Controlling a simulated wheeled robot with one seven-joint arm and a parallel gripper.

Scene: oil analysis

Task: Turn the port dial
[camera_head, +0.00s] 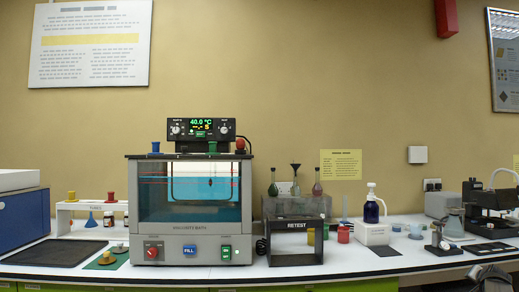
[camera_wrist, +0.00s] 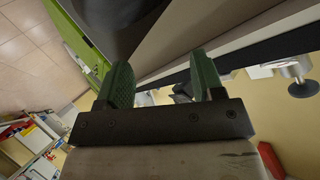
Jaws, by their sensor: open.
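The viscosity bath (camera_head: 190,229) stands on the bench left of centre in the head view, with a blue-lit glass tank. A red dial (camera_head: 153,252) sits low on its front panel, left of a blue FILL button (camera_head: 190,251) and a green switch (camera_head: 226,252). A black controller (camera_head: 201,138) on top reads 40.0 °C and has a small knob on each side. The labels are too small to tell which one is the port dial. My gripper (camera_wrist: 162,64) is open and empty in the wrist view, with green finger pads. No dial shows between its fingers.
A dark pad (camera_head: 47,253) and a green mat (camera_head: 106,261) lie left of the bath. A black RETEST stand (camera_head: 297,243) is to its right. The bench front edge is mostly clear.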

